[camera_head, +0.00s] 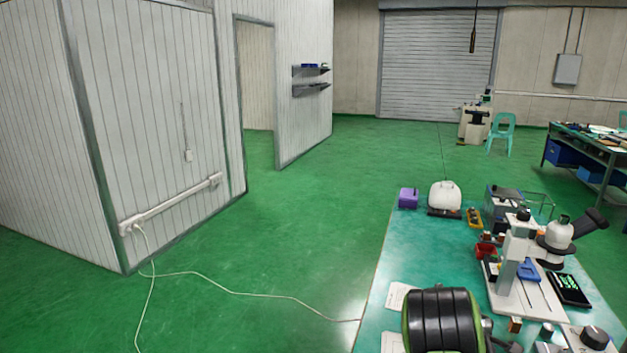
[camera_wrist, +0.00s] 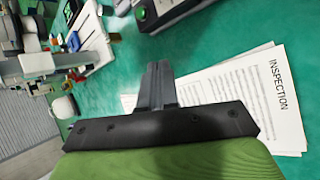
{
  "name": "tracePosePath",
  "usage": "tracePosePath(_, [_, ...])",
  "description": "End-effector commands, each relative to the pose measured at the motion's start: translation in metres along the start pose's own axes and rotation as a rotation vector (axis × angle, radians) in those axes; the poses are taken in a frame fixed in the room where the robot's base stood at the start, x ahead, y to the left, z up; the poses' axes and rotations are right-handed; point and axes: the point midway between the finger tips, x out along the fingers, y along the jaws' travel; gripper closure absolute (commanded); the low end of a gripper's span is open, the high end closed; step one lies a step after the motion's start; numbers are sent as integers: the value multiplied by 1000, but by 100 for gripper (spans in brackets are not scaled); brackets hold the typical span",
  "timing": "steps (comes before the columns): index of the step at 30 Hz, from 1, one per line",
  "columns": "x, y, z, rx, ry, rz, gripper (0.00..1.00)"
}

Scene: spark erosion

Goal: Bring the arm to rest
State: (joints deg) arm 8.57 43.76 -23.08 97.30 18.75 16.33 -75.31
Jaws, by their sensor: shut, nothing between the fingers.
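My gripper (camera_wrist: 159,66) shows in the wrist view, its dark fingers together and empty. It is above the teal bench top (camera_wrist: 212,48), beside the printed INSPECTION sheets (camera_wrist: 285,118). Whether the fingertips touch anything is hard to tell, but I see nothing held. In the head view a black and green part of my own arm is at the bottom, over the near end of the bench (camera_head: 410,245). My fingers are not visible there.
A microscope (camera_head: 520,250), a black device (camera_head: 569,289), a white container (camera_head: 444,196) and a purple box (camera_head: 408,198) stand on the bench. Papers (camera_head: 401,296) lie at its left edge. A cable (camera_head: 250,294) crosses the open green floor left of it.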

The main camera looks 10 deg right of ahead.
Motion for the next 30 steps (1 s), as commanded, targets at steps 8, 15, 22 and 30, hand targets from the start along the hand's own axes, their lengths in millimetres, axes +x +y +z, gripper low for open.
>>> tracePosePath(8, [-73,-9,-8,221,146,-65,100])
tracePosePath(15, [-182,-43,-8,487,344,-192,100])
tracePosePath(22, [-310,-133,19,732,537,-392,100])
tracePosePath(30, [-364,-233,60,879,593,-522,100])
